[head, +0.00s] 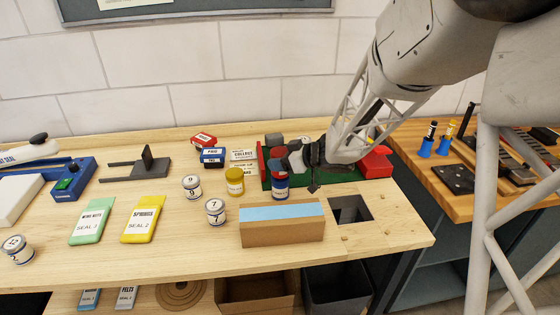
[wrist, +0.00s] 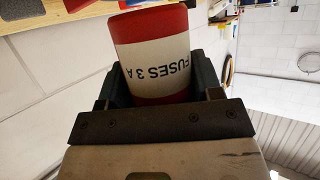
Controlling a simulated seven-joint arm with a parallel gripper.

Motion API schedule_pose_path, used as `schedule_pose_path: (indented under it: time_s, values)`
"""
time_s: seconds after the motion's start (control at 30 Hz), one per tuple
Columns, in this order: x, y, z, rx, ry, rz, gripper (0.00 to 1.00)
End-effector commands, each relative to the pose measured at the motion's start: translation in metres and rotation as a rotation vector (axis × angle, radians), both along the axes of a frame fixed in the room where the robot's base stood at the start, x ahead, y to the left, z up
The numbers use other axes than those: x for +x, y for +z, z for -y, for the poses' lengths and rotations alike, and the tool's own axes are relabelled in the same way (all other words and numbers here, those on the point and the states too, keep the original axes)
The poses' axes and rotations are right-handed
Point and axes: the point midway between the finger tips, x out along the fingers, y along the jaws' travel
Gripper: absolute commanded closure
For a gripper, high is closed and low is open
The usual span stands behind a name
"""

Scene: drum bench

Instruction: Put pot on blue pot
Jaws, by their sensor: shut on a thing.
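My gripper (head: 313,168) is low over the right half of the bench. In the wrist view it is shut on a red pot (wrist: 152,55) with a white label reading FUSES 3 A. The pot sits between the two jaws. A blue pot (head: 280,188) with a white label stands behind the cardboard block. Something dark red shows directly above the blue pot in the head view, beside my gripper, and appears to be the held pot. It is too small to tell whether the two touch.
A cardboard block with a blue top (head: 282,232) stands in front, beside a square hole (head: 350,209). A yellow pot (head: 235,181) and white pots (head: 215,211) stand to the left. A green tray (head: 333,175) with blocks lies behind. The bench's front middle is clear.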

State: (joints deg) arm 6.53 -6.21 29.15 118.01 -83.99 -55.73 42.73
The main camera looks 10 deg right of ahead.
Motion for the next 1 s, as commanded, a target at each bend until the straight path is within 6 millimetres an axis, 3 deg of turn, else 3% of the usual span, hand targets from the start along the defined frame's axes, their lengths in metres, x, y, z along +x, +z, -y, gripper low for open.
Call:
schedule_pose_path:
  time_s: [0.57,0.6,0.73,1.0]
  values:
    - [0.0001,-0.0108,0.0,0.001,0.0,-0.001,0.67]
    - [0.0001,-0.0105,0.0001,0.0,0.0,0.0,0.35]
    - [0.0001,-0.0103,0.0,0.0,0.0,0.0,0.15]
    - [0.0,-0.01,0.0001,0.0,0.0,0.0,0.15]
